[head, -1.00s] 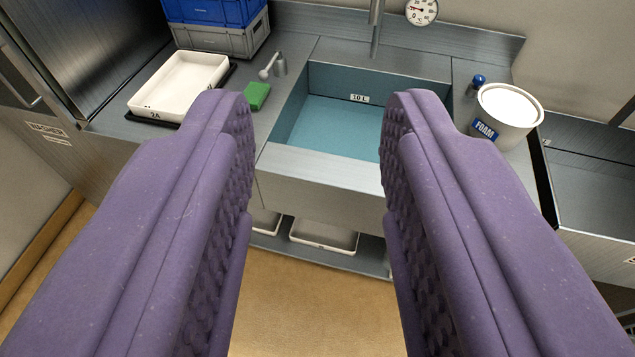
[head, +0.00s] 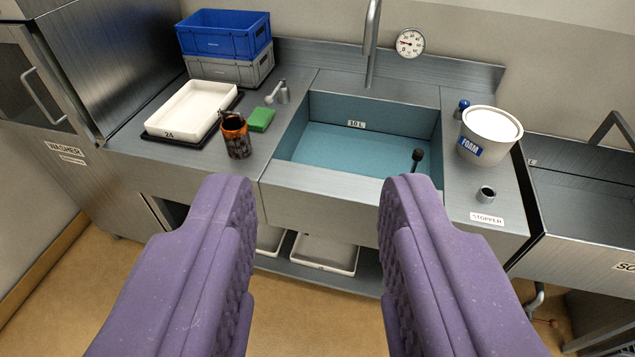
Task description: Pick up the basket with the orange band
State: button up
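A small dark basket with an orange band (head: 236,137) stands on the steel counter left of the sink, near the counter's front edge. Thin dark pieces stick up from its top; I cannot tell what they are. My gripper (head: 318,188) is open, with its two purple fingers wide apart and nothing between them. The fingers are in front of the sink front, seen from above. The left fingertip shows below and close to the basket in the picture, apart from it.
A white tray (head: 190,108) and green sponge (head: 261,120) lie near the basket. Blue (head: 226,35) and grey (head: 233,71) crates are stacked behind. The sink (head: 345,155) holds a dark-headed object (head: 417,158).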

aim_at(234, 129)
jog(key=z, duration=0.3)
jog(key=i+j+z, duration=0.45)
jog(key=j+z, duration=0.25)
jog(key=i+j+z, duration=0.15)
jog(key=j+z, duration=0.15)
jog(key=i+j, duration=0.15)
jog(key=j, duration=0.3)
jog(key=i+j+z, duration=0.1)
jog(key=j, duration=0.35)
jog(key=i+j, duration=0.15)
jog(key=j, duration=0.35)
jog(key=i+j+z, duration=0.1)
jog(key=j, duration=0.35)
jog(key=i+j, duration=0.15)
jog(key=j, duration=0.35)
jog(key=l+z, duration=0.05)
